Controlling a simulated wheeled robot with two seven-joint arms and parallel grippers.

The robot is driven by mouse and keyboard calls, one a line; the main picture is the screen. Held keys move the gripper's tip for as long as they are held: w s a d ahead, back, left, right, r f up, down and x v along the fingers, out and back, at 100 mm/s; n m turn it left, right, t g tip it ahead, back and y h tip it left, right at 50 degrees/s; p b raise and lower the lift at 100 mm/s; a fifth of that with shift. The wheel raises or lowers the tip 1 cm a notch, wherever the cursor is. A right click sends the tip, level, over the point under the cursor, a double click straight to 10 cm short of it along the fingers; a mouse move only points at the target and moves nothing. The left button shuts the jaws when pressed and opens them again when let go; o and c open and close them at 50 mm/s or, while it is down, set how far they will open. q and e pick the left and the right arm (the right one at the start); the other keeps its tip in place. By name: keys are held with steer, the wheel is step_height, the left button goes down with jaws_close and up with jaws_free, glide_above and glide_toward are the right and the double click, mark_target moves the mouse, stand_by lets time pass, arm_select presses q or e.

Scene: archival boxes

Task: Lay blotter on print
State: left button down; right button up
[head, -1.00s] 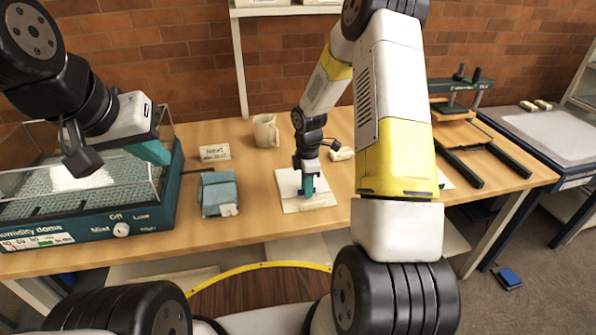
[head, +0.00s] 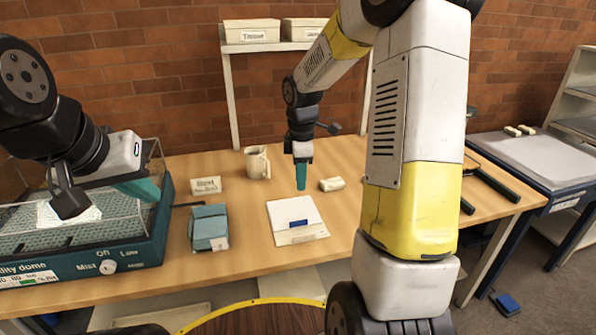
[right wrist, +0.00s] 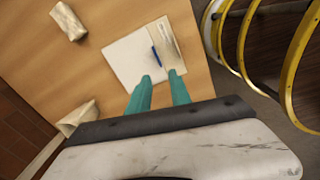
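A flat white square (head: 296,213) with a blue mark and a paler strip along one edge lies on the table; it also shows in the right wrist view (right wrist: 128,55). I cannot tell whether it is the blotter. A white sheet (head: 68,214) lies inside the clear humidity dome (head: 105,254) at left; it may be the print. My right gripper (head: 301,188) points down above the white square's far edge. In the right wrist view (right wrist: 159,77) its teal fingers are apart with nothing between them. My left gripper (head: 140,189) is by the dome's right end; its finger gap is hidden.
A blue-grey box (head: 209,228), a small sign (head: 206,186), a cream mug (head: 257,162) and a small pale block (head: 332,184) stand around the white square. A shelf with boxes (head: 250,31) is behind. My right arm covers part of the table at right.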

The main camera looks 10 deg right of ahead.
steer(key=s+a+r+m+t+y, duration=0.1)
steer(key=s+r+m+t, duration=0.1)
steer(key=s+r+m, duration=0.5)
steer(key=s+a+r+m+t+y, duration=0.1)
steer(key=s+r+m+t, duration=0.2)
steer(key=s+r+m, duration=0.5)
steer(key=s+r, duration=0.1)
steer(key=s, duration=0.6)
steer(key=shift+m, duration=0.3)
